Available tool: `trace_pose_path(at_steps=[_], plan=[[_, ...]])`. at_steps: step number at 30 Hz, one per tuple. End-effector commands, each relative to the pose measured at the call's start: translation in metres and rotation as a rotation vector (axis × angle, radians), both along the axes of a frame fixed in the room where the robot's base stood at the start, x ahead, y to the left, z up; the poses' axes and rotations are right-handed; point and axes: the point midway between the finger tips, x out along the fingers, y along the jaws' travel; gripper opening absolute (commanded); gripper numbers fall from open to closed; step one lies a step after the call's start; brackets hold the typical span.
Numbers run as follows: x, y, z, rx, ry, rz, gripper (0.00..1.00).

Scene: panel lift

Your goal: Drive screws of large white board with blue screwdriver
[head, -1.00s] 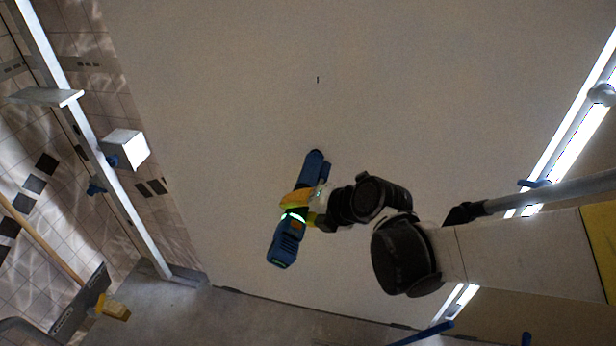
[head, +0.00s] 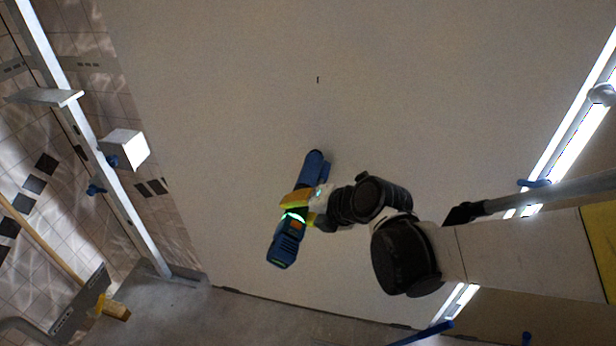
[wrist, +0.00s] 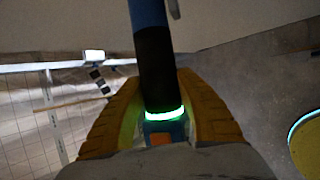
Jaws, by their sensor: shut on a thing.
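The large white board (head: 230,90) fills the middle of the head view. A small dark mark (head: 318,79) shows on it, above the tool. The blue screwdriver (head: 284,243) is a power tool with a glowing green-white ring. My gripper (head: 300,198) is shut on it around the middle. The tool's upper end is close to the board's face; I cannot tell whether it touches. In the wrist view the yellow gripper fingers (wrist: 160,118) flank the tool's dark barrel (wrist: 156,70). The screw under the tool's tip is hidden.
A metal post (head: 90,140) with a white box (head: 125,148) and blue knobs stands at the left. A bright rail (head: 575,125) runs along the right. A broom-like tool (head: 80,300) leans at lower left. Bare floor (head: 170,315) lies below the board.

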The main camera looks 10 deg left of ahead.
Motion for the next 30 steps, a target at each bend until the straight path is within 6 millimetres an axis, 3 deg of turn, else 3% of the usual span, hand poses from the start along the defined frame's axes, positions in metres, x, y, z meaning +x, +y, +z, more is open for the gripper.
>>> trace_pose_path(at_steps=[30], plan=[[-0.045,0.004,0.001,0.001,-0.001,0.0,0.0]])
